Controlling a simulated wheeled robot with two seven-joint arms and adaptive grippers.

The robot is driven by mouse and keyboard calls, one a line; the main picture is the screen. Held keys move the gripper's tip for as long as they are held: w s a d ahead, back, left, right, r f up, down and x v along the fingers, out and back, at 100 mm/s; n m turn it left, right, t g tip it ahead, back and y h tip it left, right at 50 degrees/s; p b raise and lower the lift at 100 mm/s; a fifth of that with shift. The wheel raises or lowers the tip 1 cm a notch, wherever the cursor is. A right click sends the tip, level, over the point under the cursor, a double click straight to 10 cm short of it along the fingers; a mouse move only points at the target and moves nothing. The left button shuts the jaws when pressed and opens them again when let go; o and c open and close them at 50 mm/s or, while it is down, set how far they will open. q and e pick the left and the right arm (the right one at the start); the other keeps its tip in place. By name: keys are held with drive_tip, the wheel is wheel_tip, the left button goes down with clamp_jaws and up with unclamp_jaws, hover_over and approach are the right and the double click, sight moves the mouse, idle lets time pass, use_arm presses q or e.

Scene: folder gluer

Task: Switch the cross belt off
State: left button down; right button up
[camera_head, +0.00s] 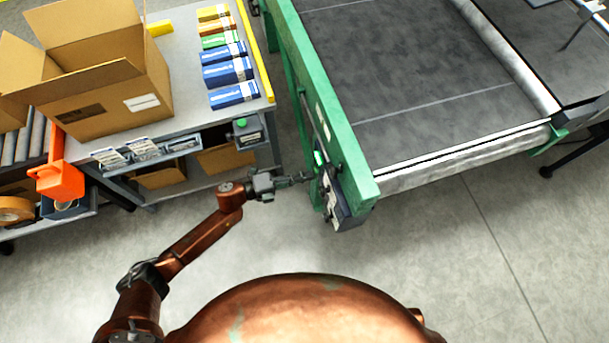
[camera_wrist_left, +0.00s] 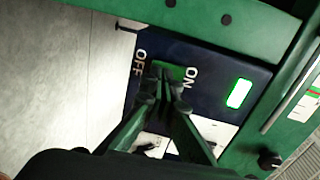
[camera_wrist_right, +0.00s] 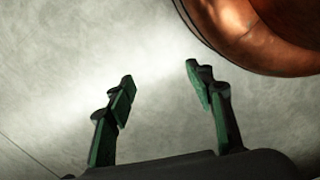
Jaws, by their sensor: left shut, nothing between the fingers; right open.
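The cross belt (camera_head: 420,75) is a wide grey belt on a green frame. A dark blue switch box (camera_head: 343,212) hangs on the end of this frame. In the left wrist view the box (camera_wrist_left: 208,58) carries the words OFF and ON, and a lamp (camera_wrist_left: 239,93) on it glows green. My left gripper (camera_head: 308,177) is shut and empty, its fingertips at the box face. In the left wrist view the fingertips (camera_wrist_left: 167,82) lie between OFF and ON, over a green part; they hide most of it, and contact is unclear. My right gripper (camera_wrist_right: 160,78) is open and empty above the floor.
A grey workbench (camera_head: 190,80) stands at the left with an open carton (camera_head: 105,100) and several coloured packs (camera_head: 228,70). A second control box with a green button (camera_head: 247,132) hangs on its side. A black knob (camera_wrist_left: 269,159) sits near the switch box.

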drive_tip(key=shift+w+a+r, duration=0.5)
drive_tip(key=shift+r, duration=1.45)
use_arm(q)
drive_tip(key=s+a+f, duration=0.2)
drive_tip(key=s+a, duration=0.2)
drive_tip(key=a, duration=0.9)
drive_tip(key=shift+s+h+p, duration=0.15)
drive_tip(key=shift+h+p, duration=0.15)
drive_tip(key=shift+p, duration=0.05)
use_arm(e)
drive_tip(key=f, duration=0.1)
drive_tip(key=s+f, duration=0.1)
drive_tip(key=f, duration=0.1)
drive_tip(key=d+f, duration=0.1)
drive_tip(key=f, duration=0.1)
drive_tip(key=shift+s+d, duration=0.1)
drive_tip(key=shift+s, duration=0.2)
use_arm(q)
drive_tip(key=shift+d+f, duration=0.1)
